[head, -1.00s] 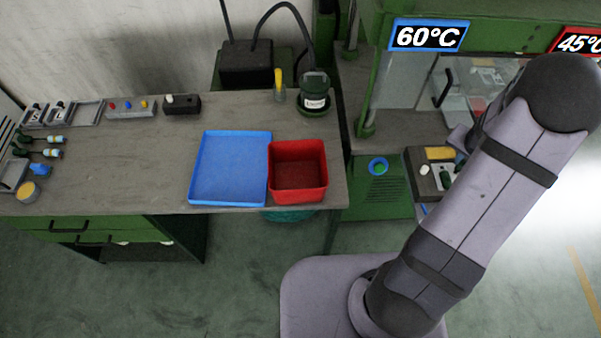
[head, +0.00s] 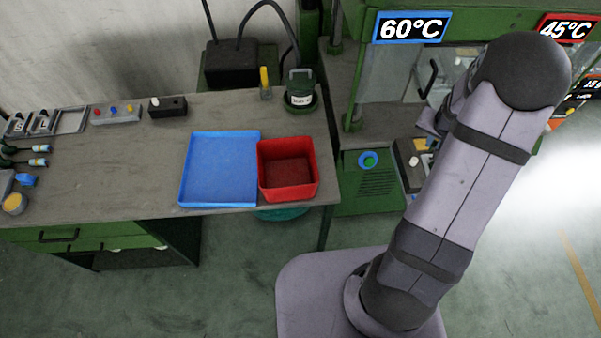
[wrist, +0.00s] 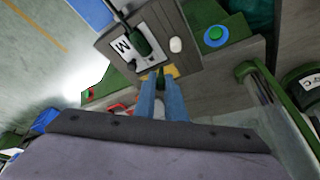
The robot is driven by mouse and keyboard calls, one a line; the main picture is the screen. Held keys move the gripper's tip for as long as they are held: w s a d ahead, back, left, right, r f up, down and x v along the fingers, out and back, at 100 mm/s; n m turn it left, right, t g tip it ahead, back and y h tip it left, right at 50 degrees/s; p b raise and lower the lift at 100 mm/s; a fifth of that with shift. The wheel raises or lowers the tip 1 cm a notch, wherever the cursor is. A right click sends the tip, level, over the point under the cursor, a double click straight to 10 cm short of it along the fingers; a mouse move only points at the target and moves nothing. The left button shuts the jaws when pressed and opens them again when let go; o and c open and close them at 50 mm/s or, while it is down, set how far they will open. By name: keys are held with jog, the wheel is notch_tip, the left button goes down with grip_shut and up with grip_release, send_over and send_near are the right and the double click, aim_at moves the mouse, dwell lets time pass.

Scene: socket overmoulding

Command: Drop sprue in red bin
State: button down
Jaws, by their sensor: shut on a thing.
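The red bin (head: 287,190) stands on the bench in the head view, open at the top, with nothing visible inside. It sits against the right side of a blue tray (head: 215,170). My gripper (wrist: 160,82) shows in the wrist view, its two blue fingers close together. A small dark green piece (wrist: 160,79) shows at the fingertips; I take it for the sprue, though its outline is hard to make out. In the head view my arm hides the gripper, which is to the right of the bin and apart from it.
A green press with a 60°C sign (head: 411,27) stands right of the bench. A tool box (wrist: 150,35) with a dark handle lies ahead of the fingers in the wrist view. A dark green pot (head: 300,92) stands behind the bin.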

jog(key=w+a+r+n+y, duration=0.1)
jog(key=w+a+n, duration=0.15)
jog(key=a, duration=0.55)
jog(key=w+a+r+n+t+b, duration=0.15)
jog(key=w+a, duration=0.25)
jog(key=a, duration=0.4)
jog(key=w+a+r+n+y, duration=0.1)
jog(key=w+a+r+n, duration=0.1)
jog(key=w+a, duration=0.35)
jog(key=s+a+r+n+y, duration=0.1)
jog(key=s+a+n, duration=0.1)
jog(key=a, duration=0.6)
jog(key=s+a+r+n+y, duration=0.1)
jog(key=s+a+n, duration=0.1)
jog(key=a, duration=0.6)
jog(key=shift+s+a+f+m+g+h, duration=0.1)
jog(key=shift+s+a+f+m+h, duration=0.2)
jog(key=shift+s, duration=0.6)
jog(key=shift+s+a+f+m+g+h, duration=0.1)
jog(key=shift+s+m, duration=0.35)
jog(key=shift+s, duration=0.45)
jog(key=shift+s+a+f+m+g+h, duration=0.1)
jog(key=shift+s+a+m+h, duration=0.2)
jog(key=shift+s, duration=0.6)
jog(key=shift+d, duration=0.1)
jog(key=shift+f, duration=0.15)
